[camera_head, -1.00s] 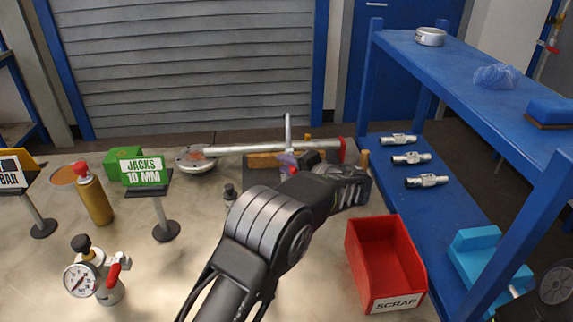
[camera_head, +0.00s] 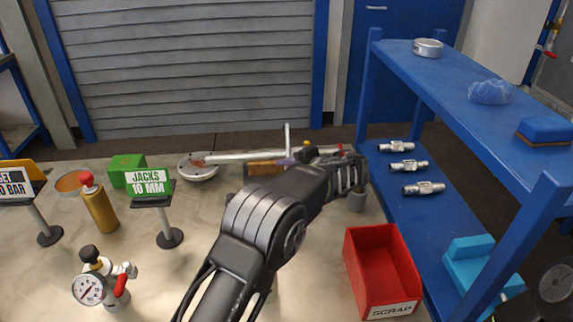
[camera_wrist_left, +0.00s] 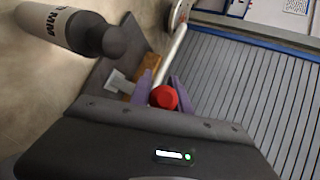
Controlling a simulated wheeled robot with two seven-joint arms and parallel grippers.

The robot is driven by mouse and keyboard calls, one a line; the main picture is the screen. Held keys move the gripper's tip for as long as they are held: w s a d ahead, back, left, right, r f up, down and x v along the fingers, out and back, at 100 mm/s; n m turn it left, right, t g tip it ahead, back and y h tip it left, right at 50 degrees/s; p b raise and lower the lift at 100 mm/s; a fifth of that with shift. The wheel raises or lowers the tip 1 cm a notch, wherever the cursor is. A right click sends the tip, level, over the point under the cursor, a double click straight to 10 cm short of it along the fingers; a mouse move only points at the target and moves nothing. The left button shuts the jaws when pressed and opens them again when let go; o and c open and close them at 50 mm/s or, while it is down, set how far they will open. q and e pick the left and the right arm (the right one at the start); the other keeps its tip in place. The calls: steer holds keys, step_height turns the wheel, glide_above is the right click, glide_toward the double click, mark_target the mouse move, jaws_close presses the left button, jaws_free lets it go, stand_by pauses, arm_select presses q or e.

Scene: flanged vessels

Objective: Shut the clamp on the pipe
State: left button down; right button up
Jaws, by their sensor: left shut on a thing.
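A pale, long pipe-like bar (camera_head: 235,157) runs from a round metal flange (camera_head: 198,167) at the back of the table toward my left gripper (camera_head: 290,160). A thin upright rod (camera_head: 287,138) stands by the fingers. In the left wrist view, my gripper's purple fingers (camera_wrist_left: 162,92) sit on either side of the bar, close to its round red end (camera_wrist_left: 164,97). The gripper is shut on this bar. An orange-brown block (camera_wrist_left: 150,63) lies beyond the fingers. My wrist hides most of the clamp in the head view, so its jaws cannot be made out.
A red scrap bin (camera_head: 382,270) stands at the table's right front. A blue shelf (camera_head: 480,105) with several metal fittings is to the right. A green sign (camera_head: 150,183), a gold canister (camera_head: 98,205) and a gauge (camera_head: 90,290) stand on the left. The front middle is crossed by my arm.

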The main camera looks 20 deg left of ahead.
arm_select(q)
steer(key=shift+w+a+r+m+g+h+p, duration=0.1)
steer(key=shift+w+r+m+g+h+p, duration=0.35)
steer(key=shift+p, duration=1)
steer(key=shift+s+a+r+g+h+p, duration=0.1)
steer(key=shift+r+g+h+p, duration=0.35)
steer(key=shift+p, duration=0.95)
steer(key=shift+w+r+m+g+h+p, duration=0.2)
steer(key=shift+g+p, duration=0.5)
steer(key=shift+p, duration=0.75)
steer(key=c, duration=1.2)
jaws_free()
